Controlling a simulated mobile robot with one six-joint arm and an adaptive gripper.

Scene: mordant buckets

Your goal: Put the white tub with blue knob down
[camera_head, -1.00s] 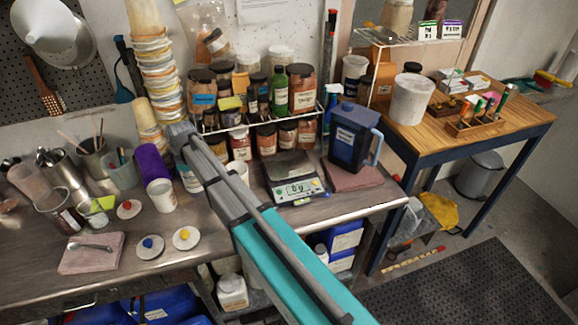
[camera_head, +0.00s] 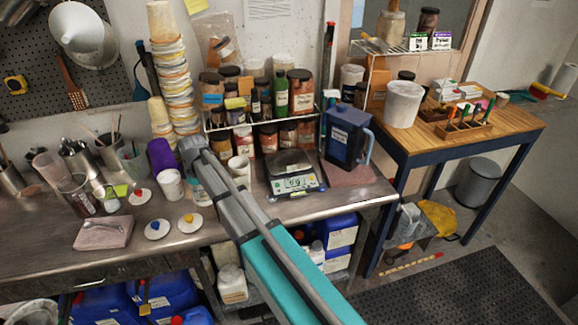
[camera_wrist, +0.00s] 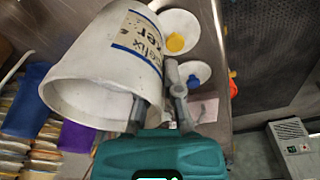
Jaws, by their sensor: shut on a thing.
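A white tub (camera_head: 171,186) with a dark-lettered label is at the counter beside the purple cup. It fills the left of the wrist view (camera_wrist: 100,75), open mouth showing and no lid on it. My gripper (camera_wrist: 160,105) is shut on its rim, one finger on each side of the wall. I cannot tell whether the tub's base touches the counter. A white lid with a blue knob (camera_head: 158,229) lies flat on the counter, and also shows in the wrist view (camera_wrist: 194,74).
Lids with yellow (camera_head: 190,223) and red (camera_head: 139,196) knobs lie nearby. A pink slab (camera_head: 103,233) with a tool is at left. The purple cup (camera_head: 160,156) and a stack of tubs (camera_head: 170,80) stand behind. A scale (camera_head: 292,175) is right. Counter near the front edge is clear.

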